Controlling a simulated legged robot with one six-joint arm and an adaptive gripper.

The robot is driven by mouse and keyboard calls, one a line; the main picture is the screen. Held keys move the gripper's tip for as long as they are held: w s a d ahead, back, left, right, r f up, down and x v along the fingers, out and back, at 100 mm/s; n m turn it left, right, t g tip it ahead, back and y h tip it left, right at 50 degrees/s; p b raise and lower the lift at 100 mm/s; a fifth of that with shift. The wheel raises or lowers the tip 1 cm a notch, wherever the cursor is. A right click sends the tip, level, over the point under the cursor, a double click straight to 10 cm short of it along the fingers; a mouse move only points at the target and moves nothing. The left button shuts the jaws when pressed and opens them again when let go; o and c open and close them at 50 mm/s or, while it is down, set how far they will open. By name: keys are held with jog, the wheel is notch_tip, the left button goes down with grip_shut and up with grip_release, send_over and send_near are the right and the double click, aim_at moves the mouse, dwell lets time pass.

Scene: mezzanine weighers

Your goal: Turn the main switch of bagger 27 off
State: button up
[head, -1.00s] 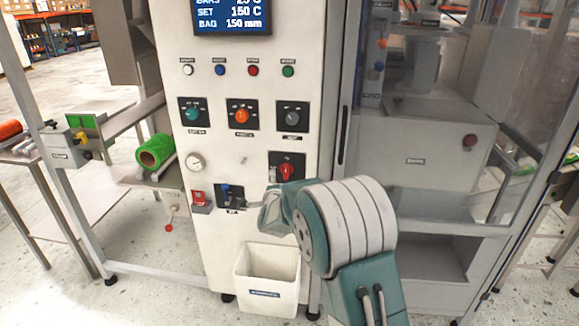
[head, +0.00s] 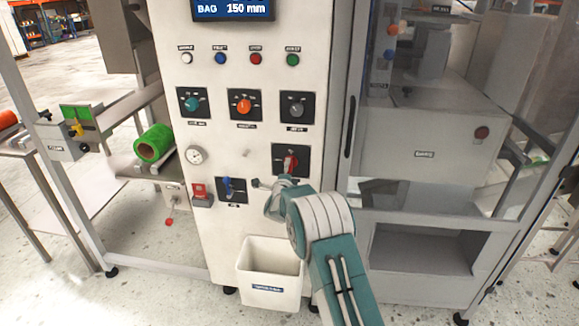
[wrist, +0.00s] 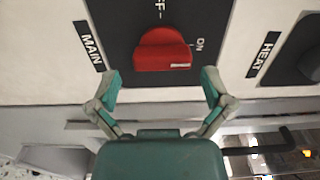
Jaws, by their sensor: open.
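The main switch is a red rotary knob (head: 290,162) on a black plate, right of centre on the white cabinet front. In the wrist view the red knob (wrist: 162,50) is large, with a "MAIN" label on the left and "OFF" and "ON" marks. Its white line is at the end beside the ON mark. My gripper (wrist: 160,82) is open, its two fingertips apart just below the knob in that view, one toward each side, with nothing between them. In the head view my gripper (head: 264,184) is just below left of the switch plate, partly hidden by my wrist.
A black knob (wrist: 312,60) labelled "HEAT" is near on the right in the wrist view. A blue lever switch (head: 229,187) and a red switch (head: 201,193) sit left of my gripper. A clear-panelled guard (head: 440,120) stands right.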

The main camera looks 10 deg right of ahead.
aim_at(289, 172)
jog(key=shift+x, duration=1.65)
jog(key=shift+c, duration=0.3)
jog(key=c, duration=0.9)
